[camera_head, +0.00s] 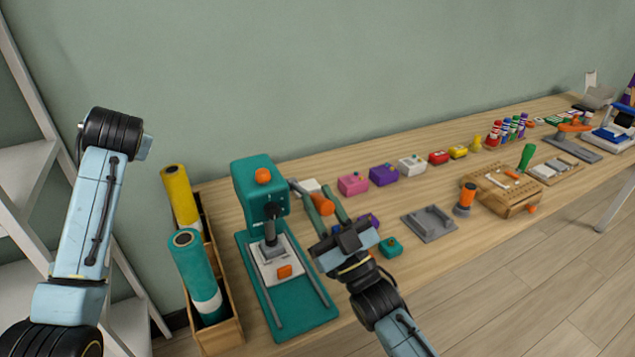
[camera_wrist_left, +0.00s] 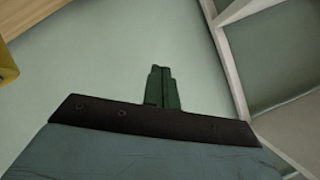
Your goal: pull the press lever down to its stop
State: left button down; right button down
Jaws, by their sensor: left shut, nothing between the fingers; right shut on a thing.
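The teal press (camera_head: 256,190) stands upright on its teal base (camera_head: 312,316) at the front left of the bench. Its lever, a grey rod with an orange grip (camera_head: 323,204), slopes out and down to the right from the press head. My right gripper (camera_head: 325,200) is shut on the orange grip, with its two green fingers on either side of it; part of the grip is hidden. My left gripper (camera_wrist_left: 164,85) is shut and empty in the left wrist view, away from the press. Its fingers are not seen in the head view.
A wooden bin (camera_head: 222,333) with a yellow roll (camera_head: 180,195) and a teal roll (camera_head: 192,262) stands left of the press. Pink (camera_head: 353,184), purple (camera_head: 383,174) and white boxes lie behind to the right. A grey tray (camera_head: 429,223) lies right of my right gripper.

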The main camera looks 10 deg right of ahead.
pick_arm(q)
jog(key=s+d+r+n+g+h, duration=0.15)
jog(key=d+r+h, duration=0.3)
jog(key=d, duration=0.85)
jog(key=s+d+r+n+t+h, duration=0.1)
jog(key=s+d+r+h, duration=0.35)
jog(key=d, duration=0.85)
jog(key=n+g+y, duration=0.3)
jog(key=n+g, duration=0.1)
jog(key=g, duration=0.2)
send_over(316, 195)
jog(key=a, duration=0.1)
jog(key=shift+t, duration=0.25)
jog(key=f, duration=0.8)
jog(key=shift+s, duration=0.4)
jog(key=shift+s+d+f, duration=0.15)
jog(key=shift+f, duration=0.45)
jog(key=shift+s+d+f, duration=0.1)
jog(key=shift+d+f, duration=0.05)
jog(key=shift+f, duration=0.4)
jog(key=shift+s+d+f, duration=0.2)
jog(key=shift+f, duration=0.5)
